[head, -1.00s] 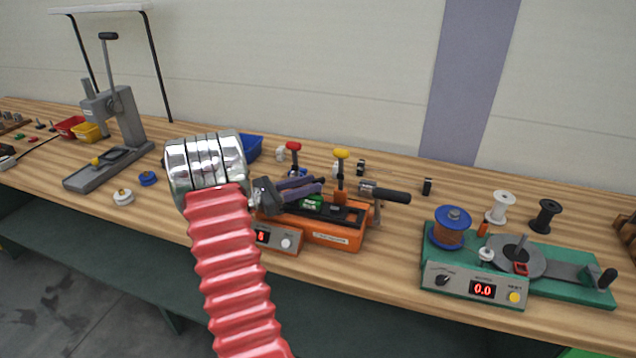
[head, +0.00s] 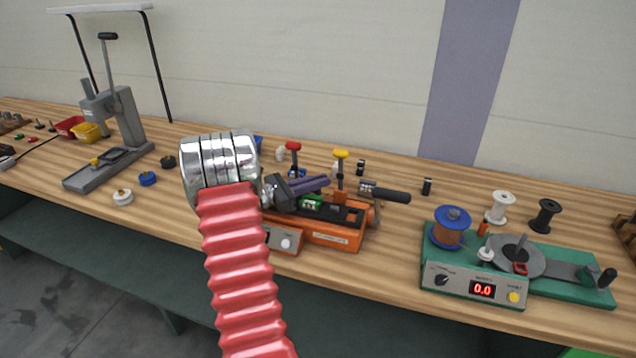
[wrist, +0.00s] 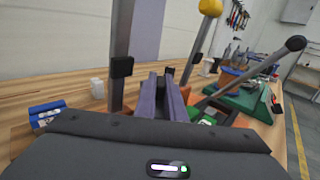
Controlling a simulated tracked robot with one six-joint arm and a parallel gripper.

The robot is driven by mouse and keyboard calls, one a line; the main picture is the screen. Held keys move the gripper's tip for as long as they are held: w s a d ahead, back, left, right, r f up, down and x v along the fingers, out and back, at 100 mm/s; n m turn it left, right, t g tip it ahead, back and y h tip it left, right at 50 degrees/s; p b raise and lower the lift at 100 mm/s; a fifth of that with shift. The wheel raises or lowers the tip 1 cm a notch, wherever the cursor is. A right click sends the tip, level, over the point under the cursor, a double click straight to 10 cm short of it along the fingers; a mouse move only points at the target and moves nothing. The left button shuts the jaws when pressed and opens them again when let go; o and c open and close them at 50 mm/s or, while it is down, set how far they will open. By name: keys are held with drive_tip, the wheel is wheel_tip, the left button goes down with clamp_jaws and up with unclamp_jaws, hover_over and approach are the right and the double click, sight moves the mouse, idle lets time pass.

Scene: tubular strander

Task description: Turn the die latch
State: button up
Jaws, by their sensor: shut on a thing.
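My gripper (head: 322,183) reaches from the left over the orange machine (head: 333,234), with its purple fingers pointing right. In the wrist view, my gripper's fingers (wrist: 164,85) lie close together around a small dark part (wrist: 168,73) at their tips. This part seems to be the die latch, though the fingers hide most of it. A yellow knob (head: 341,153) stands on a post just right of the fingertips; it also shows at the top of the wrist view (wrist: 210,7). A red knob (head: 293,146) stands behind the fingers.
A black-handled lever (head: 390,195) sticks out right of the fingertips and also crosses the right of the wrist view (wrist: 262,68). A green winder (head: 570,286) with a blue-flanged spool (head: 452,215) stands further right. A grey press (head: 122,128) stands left. Bench surface (head: 395,255) between the machines is clear.

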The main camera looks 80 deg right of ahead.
drive_tip(key=shift+d+m+g+y, duration=0.1)
drive_tip(key=shift+m+g+y, duration=0.3)
drive_tip(key=shift+y, duration=0.1)
clamp_jaws()
drive_tip(key=shift+m+g+y, duration=0.8)
drive_tip(key=shift+m+y, duration=0.2)
drive_tip(key=shift+y, duration=0.4)
drive_tip(key=o, duration=0.7)
unclamp_jaws()
drive_tip(key=shift+c, duration=0.2)
drive_tip(key=shift+w, duration=0.1)
